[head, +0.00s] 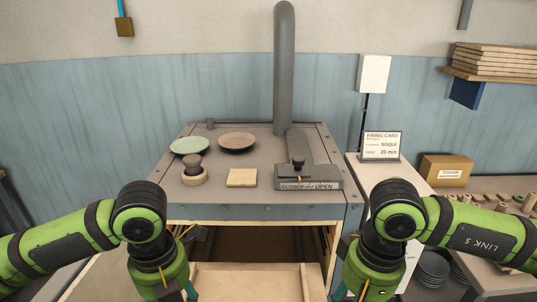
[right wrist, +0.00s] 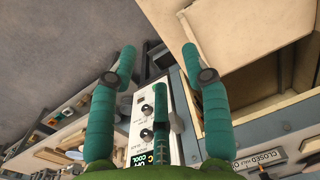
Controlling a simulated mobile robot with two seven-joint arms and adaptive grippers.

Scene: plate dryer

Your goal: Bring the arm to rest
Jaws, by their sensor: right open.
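My two green arms show in the head view, bent down at the left and right in front of the grey dryer top (head: 262,190). My right gripper (right wrist: 158,55) is open in the right wrist view, its two teal fingers spread wide with nothing between them. In the head view only its upper part shows at the bottom edge. My left gripper (head: 180,292) is mostly cut off by the bottom edge of the head view, so its fingers cannot be judged.
A green plate (head: 190,146) and a pinkish plate (head: 237,142) lie on the dryer. A round knob piece (head: 194,175), a beige square (head: 242,178) and a slider marked closed and open (head: 308,184) are there too. A firing card (head: 381,145) stands on the right white counter.

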